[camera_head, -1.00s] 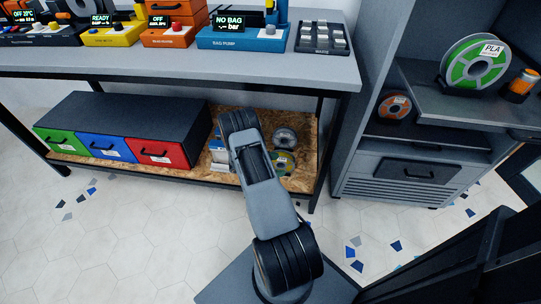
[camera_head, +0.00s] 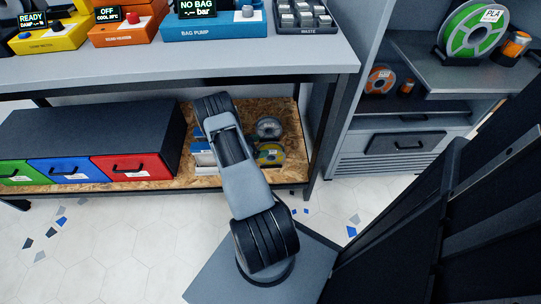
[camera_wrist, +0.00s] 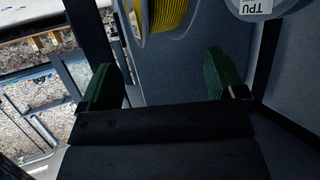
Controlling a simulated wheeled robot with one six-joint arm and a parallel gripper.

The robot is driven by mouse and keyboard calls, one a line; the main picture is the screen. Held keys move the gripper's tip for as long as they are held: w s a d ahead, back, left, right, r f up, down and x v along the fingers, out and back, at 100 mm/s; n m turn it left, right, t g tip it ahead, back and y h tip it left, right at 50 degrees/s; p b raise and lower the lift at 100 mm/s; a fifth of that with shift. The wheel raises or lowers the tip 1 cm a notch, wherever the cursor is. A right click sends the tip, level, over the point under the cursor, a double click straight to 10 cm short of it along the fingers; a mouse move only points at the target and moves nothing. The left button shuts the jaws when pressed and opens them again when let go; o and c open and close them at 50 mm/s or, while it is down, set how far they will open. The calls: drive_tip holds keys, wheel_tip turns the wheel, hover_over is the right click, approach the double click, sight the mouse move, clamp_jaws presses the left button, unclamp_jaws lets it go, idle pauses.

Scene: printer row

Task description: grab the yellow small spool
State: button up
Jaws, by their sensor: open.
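In the wrist view a spool with yellow filament (camera_wrist: 168,14) and pale flanges is cut off by the top edge, in front of a grey-blue surface. My gripper (camera_wrist: 163,62) is open, with its two dark green pads well apart and nothing between them. The yellow spool is beyond the fingertips, apart from them. In the head view a spool with yellowish filament (camera_head: 269,154) sits on the lower chipboard shelf, right of my arm; I cannot tell if it is the same one. My gripper is hidden in that view.
A spool labelled TPU (camera_wrist: 250,8) is at the wrist view's top right. A grey spool (camera_head: 268,127) is on the lower shelf. A drawer unit (camera_head: 90,135) stands left of my arm. The workbench top (camera_head: 200,68) is above. A cabinet (camera_head: 385,125) stands to the right.

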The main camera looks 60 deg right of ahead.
sight(276, 144)
drive_tip(key=b+x, duration=0.1)
drive_tip(key=x, duration=0.3)
drive_tip(key=shift+w+d+f+b, duration=0.1)
drive_tip(key=shift+d+f+b, duration=0.05)
drive_tip(key=shift+f+b, duration=0.2)
drive_tip(key=shift+d, duration=0.35)
drive_tip(key=shift+c, duration=0.3)
